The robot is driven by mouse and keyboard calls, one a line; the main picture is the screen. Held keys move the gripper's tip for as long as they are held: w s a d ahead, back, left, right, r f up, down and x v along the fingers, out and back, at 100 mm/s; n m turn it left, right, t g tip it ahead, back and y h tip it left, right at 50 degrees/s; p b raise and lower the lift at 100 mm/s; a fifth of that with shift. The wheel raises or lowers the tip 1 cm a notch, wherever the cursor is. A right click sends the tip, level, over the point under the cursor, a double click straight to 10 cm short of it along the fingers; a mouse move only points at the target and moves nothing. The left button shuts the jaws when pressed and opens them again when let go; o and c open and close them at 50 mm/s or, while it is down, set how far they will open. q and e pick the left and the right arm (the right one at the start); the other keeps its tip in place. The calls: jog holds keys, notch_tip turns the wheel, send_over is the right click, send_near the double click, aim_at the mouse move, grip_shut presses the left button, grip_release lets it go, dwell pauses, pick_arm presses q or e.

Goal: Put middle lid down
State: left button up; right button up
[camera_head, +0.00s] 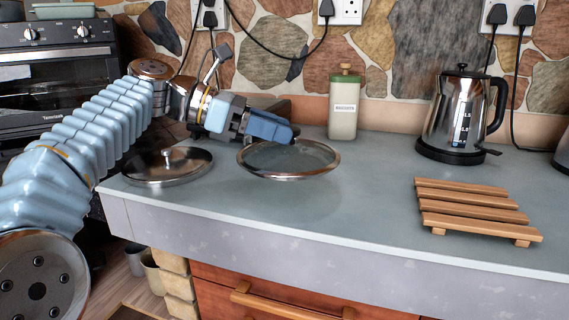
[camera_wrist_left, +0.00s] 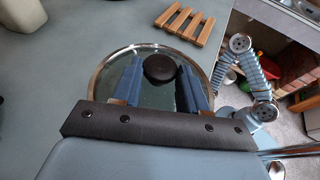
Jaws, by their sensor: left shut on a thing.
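A round glass lid with a steel rim (camera_head: 318,177) is at the middle left of the counter, in my left gripper (camera_head: 290,136). It looks tilted slightly and seems a little above the counter, with a soft shadow below. In the left wrist view, the lid (camera_wrist_left: 112,60) lies beyond the two blue fingers of my left gripper (camera_wrist_left: 160,85), with its dark round knob (camera_wrist_left: 159,68) between them. In the head view the fingers hide the knob. A second lid (camera_head: 140,177), with a shiny steel knob, rests on the counter to the left. My right gripper is not visible.
A wooden slatted rack (camera_head: 470,208) stands on the right of the counter (camera_head: 370,205). A kettle (camera_head: 455,110) and a cream canister with a green top (camera_head: 344,108) stand at the back by the stone wall. The counter between lid and rack is clear.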

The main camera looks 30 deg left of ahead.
aim_at(247, 149)
pick_arm(q)
jog(key=shift+w+f, duration=0.95)
jog(key=shift+f, duration=0.25)
jog(key=f, duration=0.2)
jog(key=w+f+b, duration=0.1)
jog(key=f, duration=0.1)
jog(key=shift+w+a, duration=0.1)
jog(key=shift+w, duration=0.05)
jog(key=shift+f, duration=0.25)
jog(key=shift+f, duration=0.1)
jog(key=o, duration=1.3)
jog(key=shift+c, duration=0.2)
jog(key=p+v, duration=0.1)
jog(key=v, duration=1.1)
